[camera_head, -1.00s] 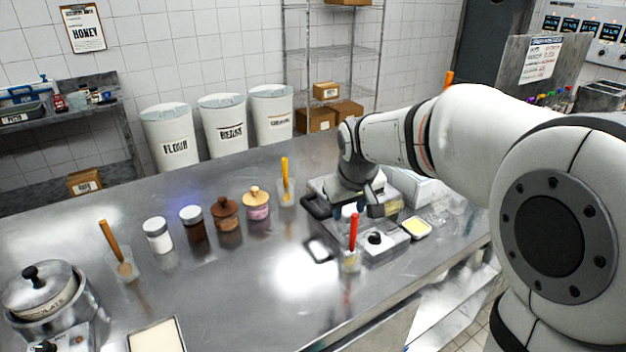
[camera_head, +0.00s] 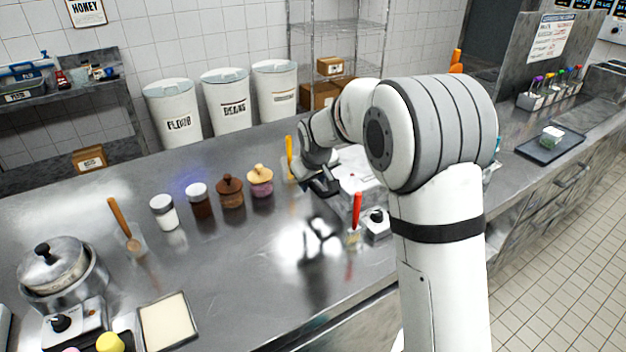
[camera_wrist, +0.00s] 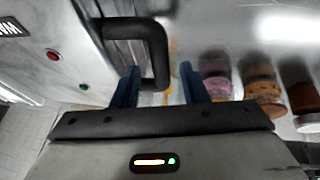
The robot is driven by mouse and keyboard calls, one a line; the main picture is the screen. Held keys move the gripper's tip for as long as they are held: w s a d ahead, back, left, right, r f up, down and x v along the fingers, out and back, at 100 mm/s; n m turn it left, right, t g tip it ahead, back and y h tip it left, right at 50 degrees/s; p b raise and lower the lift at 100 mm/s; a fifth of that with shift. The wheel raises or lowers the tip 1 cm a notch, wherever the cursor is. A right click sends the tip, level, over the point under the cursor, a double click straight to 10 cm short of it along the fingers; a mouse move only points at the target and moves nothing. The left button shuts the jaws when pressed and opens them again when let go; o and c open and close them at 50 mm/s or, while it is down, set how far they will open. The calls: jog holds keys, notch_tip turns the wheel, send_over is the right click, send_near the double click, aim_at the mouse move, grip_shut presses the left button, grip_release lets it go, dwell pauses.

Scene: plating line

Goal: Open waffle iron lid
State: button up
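The waffle iron shows in the head view as a pale, marked surface (camera_head: 357,172), largely hidden by my arm. In the wrist view its pale body (camera_wrist: 55,30) fills the upper left, with a red and a green light. Its black U-shaped handle (camera_wrist: 157,45) sticks out toward the right. My gripper (camera_wrist: 160,75) has its two blue fingers apart, with the handle's near end in the gap between them in the picture. I see no finger pressed on it. In the head view my gripper (camera_head: 322,182) is at the iron's left side. I cannot tell the lid's angle.
A red-handled brush in a cup (camera_head: 355,215) and a box with a black knob (camera_head: 377,222) stand close in front. A yellow-handled tool (camera_head: 290,155) and several jars (camera_head: 230,190) stand left of my gripper. The steel counter's middle (camera_head: 260,260) is clear.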

jog(key=shift+w+f, duration=0.1)
jog(key=shift+f, duration=0.15)
grip_shut()
dwell(0.3)
